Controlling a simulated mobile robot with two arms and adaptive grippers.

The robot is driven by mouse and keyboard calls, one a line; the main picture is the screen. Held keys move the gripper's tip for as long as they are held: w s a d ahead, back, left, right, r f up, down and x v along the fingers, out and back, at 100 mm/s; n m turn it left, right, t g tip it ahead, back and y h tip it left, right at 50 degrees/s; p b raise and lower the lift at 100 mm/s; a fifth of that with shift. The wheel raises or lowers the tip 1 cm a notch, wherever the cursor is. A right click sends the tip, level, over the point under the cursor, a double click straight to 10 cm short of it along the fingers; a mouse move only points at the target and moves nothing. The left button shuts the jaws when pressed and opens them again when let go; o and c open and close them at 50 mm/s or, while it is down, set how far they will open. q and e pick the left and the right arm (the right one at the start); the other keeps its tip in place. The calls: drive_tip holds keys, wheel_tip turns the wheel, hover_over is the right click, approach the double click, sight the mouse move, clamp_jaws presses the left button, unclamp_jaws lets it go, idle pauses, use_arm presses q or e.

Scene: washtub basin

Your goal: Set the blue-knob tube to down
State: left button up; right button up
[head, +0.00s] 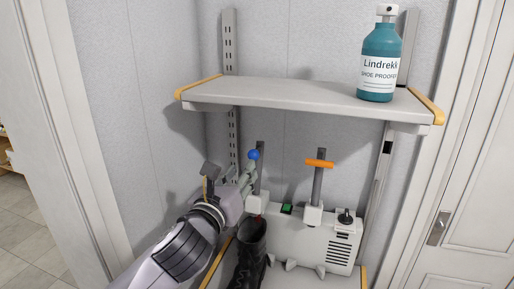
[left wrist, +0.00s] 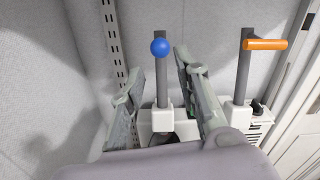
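The blue-knob tube is a grey upright post topped by a round blue knob (head: 253,155); the knob also shows in the left wrist view (left wrist: 160,47). It rises from a white socket on a white machine (head: 285,235). My left gripper (head: 243,180) is beside the post just below the knob in the head view. In the left wrist view its two fingers are apart, one on each side of the post, with gaps visible, so it is open and holds nothing. The post's lower part is partly hidden by the gripper in the head view. My right gripper is not in view.
A second tube with an orange handle (head: 318,162) stands to the right. A black boot (head: 249,255) stands in front of the machine's left part. A shelf (head: 290,94) overhangs, bearing a teal bottle (head: 380,62). The machine has a green switch (head: 287,208) and dark dial (head: 346,216).

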sight(257, 148)
use_arm(q)
drive_tip(key=p+x, duration=0.3)
drive_tip(key=x, duration=0.9)
drive_tip(key=shift+w+d, duration=0.15)
drive_tip(key=shift+w, duration=0.1)
drive_tip(key=shift+f, duration=0.1)
clamp_jaws()
